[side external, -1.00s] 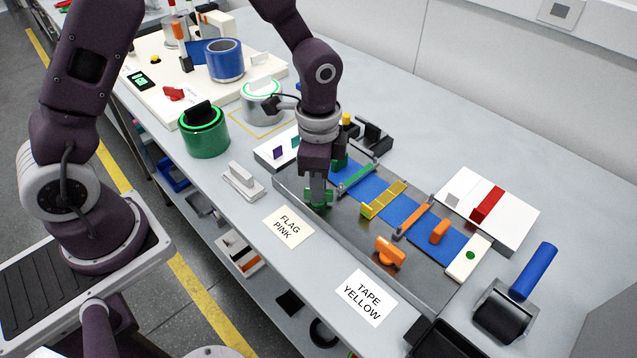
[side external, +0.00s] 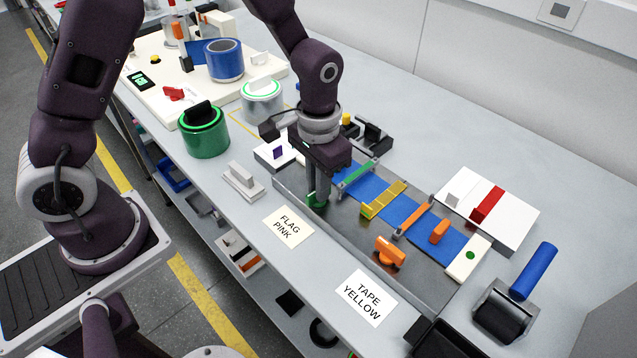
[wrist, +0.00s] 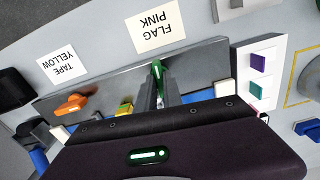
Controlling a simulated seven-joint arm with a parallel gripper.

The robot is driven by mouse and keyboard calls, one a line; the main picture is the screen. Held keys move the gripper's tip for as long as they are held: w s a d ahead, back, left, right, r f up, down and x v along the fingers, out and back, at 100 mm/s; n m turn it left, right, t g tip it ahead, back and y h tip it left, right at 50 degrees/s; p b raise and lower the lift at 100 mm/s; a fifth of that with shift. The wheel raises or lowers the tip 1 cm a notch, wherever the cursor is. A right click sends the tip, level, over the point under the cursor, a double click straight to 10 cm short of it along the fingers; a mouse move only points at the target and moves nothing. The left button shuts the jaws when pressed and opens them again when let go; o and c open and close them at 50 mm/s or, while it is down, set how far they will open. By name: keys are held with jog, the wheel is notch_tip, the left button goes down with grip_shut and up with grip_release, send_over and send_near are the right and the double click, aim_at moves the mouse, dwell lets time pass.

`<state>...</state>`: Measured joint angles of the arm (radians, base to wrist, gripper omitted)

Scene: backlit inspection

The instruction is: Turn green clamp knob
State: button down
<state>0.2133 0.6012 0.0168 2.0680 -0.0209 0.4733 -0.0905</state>
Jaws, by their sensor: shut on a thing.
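The green clamp knob (side external: 315,201) sits at the left end of the grey metal fixture plate, mostly hidden by my gripper in the side view. In the wrist view, the green knob (wrist: 157,72) shows between and beyond my fingertips. My gripper (side external: 318,190) points down and is shut on the green knob. It also shows in the wrist view (wrist: 159,95). An orange clamp knob (side external: 389,252) stands on the same plate to the right. A green clamp bar (side external: 358,174) lies across the blue strip (side external: 372,192) behind the green knob.
A yellow frame (side external: 383,199) and an orange bar (side external: 414,218) cross the strip. White cards (side external: 289,226) and (side external: 366,297) lie in front. A white block with coloured tabs (side external: 268,153) stands behind left. A green canister (side external: 204,135) stands farther left.

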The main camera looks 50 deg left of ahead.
jog(key=shift+r+n, duration=0.1)
jog(key=shift+n, duration=0.5)
jog(key=c, duration=1.5)
grip_release()
notch_tip(320, 180, up, 7)
